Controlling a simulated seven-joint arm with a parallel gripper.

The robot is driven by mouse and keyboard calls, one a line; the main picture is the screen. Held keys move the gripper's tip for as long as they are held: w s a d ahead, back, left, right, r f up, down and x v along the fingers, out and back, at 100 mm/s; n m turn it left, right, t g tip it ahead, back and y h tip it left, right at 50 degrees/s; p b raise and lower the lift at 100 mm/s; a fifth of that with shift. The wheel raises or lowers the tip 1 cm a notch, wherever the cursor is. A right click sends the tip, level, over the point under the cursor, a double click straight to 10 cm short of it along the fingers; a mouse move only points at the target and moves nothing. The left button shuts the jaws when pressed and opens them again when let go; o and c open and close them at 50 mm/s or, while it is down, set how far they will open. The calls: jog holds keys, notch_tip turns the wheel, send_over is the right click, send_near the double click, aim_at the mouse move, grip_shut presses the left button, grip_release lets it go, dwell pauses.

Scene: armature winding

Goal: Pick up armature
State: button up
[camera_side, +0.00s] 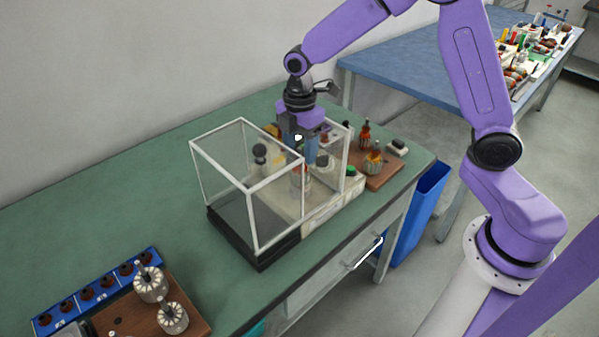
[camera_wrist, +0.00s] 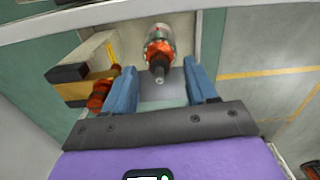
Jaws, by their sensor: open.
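An armature (camera_wrist: 160,42) with a copper-red winding and a dark shaft end shows in the wrist view, just past the fingertips. In the side view it is the reddish part (camera_side: 300,181) inside the clear-walled machine (camera_side: 247,187), partly hidden by the panels. My gripper (camera_side: 308,162) points down into the white-framed enclosure above it. In the wrist view the blue fingers of my gripper (camera_wrist: 161,72) stand apart, one to each side of the shaft end, with gaps showing. Nothing is held.
White frame bars surround my gripper closely. A yellow-and-black block (camera_wrist: 88,74) and a red-orange part (camera_wrist: 99,97) sit by the left finger. A brown board (camera_side: 383,172) with wound armatures lies to the right. More armatures (camera_side: 150,284) and a blue rack (camera_side: 98,292) lie front left.

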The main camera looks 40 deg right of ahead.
jog(key=shift+f, duration=0.75)
grip_shut()
jog(key=shift+r, duration=0.15)
